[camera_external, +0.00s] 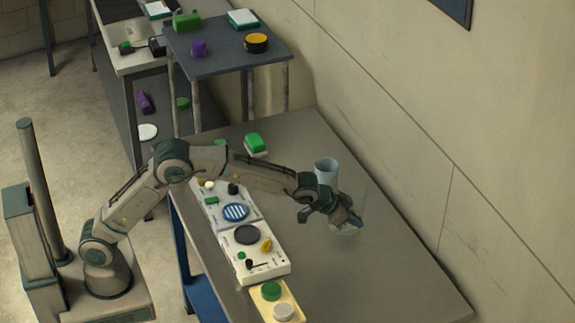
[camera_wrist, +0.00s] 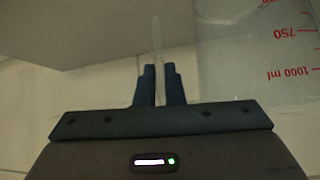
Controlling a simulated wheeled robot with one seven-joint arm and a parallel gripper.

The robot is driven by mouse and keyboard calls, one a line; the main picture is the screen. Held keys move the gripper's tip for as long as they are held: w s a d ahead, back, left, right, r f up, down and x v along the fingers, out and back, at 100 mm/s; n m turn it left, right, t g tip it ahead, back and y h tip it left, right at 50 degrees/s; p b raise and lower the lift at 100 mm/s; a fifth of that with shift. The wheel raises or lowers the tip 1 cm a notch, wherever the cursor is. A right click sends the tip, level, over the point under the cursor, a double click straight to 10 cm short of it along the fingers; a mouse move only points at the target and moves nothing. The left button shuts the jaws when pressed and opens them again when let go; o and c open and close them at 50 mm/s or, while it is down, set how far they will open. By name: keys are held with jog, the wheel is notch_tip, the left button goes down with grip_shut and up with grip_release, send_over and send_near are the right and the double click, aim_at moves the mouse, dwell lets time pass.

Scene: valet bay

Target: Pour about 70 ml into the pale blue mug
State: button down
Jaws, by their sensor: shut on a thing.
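The pale blue mug (camera_external: 326,171) stands upright on the grey table near the wall. My gripper (camera_external: 347,217) is just in front of it, to the right in the external view. In the wrist view my gripper (camera_wrist: 161,80) is shut on a thin clear upright strip, which looks like the handle of a clear measuring jug (camera_wrist: 255,55) with red marks, 750 and 1000 ml among them. The jug shows only faintly in the external view (camera_external: 345,230), partly behind my fingers. Its tilt and any liquid in it cannot be told. The mug's inside is hidden.
White control panels (camera_external: 262,268) with knobs and a yellow panel (camera_external: 290,306) lie along the table's left side. The table's right front is clear; the wall runs close behind the mug.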

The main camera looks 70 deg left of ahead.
jog(key=shift+w+a+f+b, duration=0.1)
jog(key=shift+w+a, duration=0.25)
jog(key=shift+a, duration=0.35)
jog(key=shift+w+a+f+b, duration=0.15)
jog(key=shift+w+a, duration=0.15)
jog(key=shift+a, duration=0.45)
jog(key=shift+w+a+f+b, duration=0.1)
jog(key=shift+w+a, duration=0.25)
jog(key=shift+a, duration=0.35)
jog(key=shift+r, duration=0.1)
